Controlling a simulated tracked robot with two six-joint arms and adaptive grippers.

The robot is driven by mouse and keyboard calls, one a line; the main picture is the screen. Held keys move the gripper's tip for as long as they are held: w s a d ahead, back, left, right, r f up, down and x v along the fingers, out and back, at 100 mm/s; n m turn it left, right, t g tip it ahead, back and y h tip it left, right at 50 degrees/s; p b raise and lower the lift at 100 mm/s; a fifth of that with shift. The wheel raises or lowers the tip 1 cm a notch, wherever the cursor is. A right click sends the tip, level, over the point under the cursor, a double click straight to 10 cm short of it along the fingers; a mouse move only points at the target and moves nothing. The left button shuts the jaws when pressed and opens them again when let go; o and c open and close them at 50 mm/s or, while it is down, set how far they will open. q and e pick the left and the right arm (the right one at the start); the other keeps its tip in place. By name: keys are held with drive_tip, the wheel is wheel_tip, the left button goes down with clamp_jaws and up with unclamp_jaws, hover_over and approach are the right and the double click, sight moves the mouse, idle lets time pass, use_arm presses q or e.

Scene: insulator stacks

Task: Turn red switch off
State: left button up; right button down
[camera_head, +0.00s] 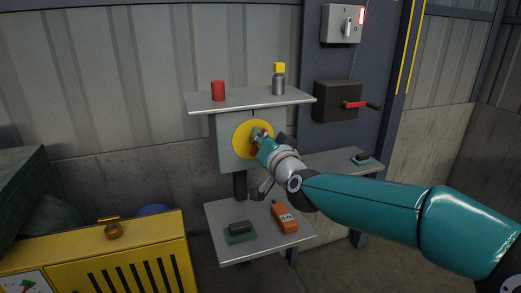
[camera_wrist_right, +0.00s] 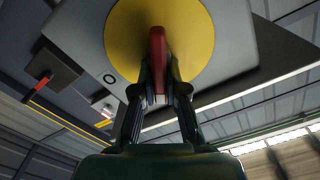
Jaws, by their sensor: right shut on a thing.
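The red switch handle (camera_wrist_right: 157,45) sits on a round yellow disc (camera_head: 241,138) on the front of a grey box (camera_head: 226,150). In the wrist view the yellow disc (camera_wrist_right: 195,40) fills the top, and an "O" mark shows on the grey plate (camera_wrist_right: 85,55) beside it. My right gripper (camera_head: 261,141) is at the disc and covers most of the handle in the head view. In the wrist view the right gripper (camera_wrist_right: 158,88) has its fingers on both sides of the handle, shut on it. My left gripper is not in view.
A shelf (camera_head: 235,101) above the box holds a red cylinder (camera_head: 218,91) and a grey, yellow-topped one (camera_head: 279,80). A lower shelf (camera_head: 257,244) holds an orange device (camera_head: 284,217). A dark box with a red lever (camera_head: 354,105) is on the right; a yellow cabinet (camera_head: 95,255) stands lower left.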

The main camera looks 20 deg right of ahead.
drive_tip(key=m+b, duration=0.1)
drive_tip(key=f+m+b, duration=0.1)
drive_tip(key=m, duration=0.1)
drive_tip(key=shift+d, duration=0.25)
drive_tip(key=shift+d+f+m+b, duration=0.1)
drive_tip(key=shift+f+m+b, duration=0.1)
drive_tip(key=shift+m+b, duration=1)
drive_tip(key=shift+d+f+m+b, duration=0.2)
drive_tip(key=shift+m+b, duration=0.45)
drive_tip(key=shift+m, duration=1.1)
drive_tip(key=shift+a+f+m+b, duration=0.1)
drive_tip(key=shift+f+m+b, duration=0.15)
drive_tip(key=shift+m+b, duration=0.95)
drive_tip(key=shift+m, duration=0.45)
drive_tip(key=c, duration=1.2)
unclamp_jaws()
drive_tip(key=shift+d, duration=0.1)
drive_tip(key=shift+r, duration=0.1)
drive_tip(key=s, duration=1.2)
drive_tip(key=shift+d, duration=0.2)
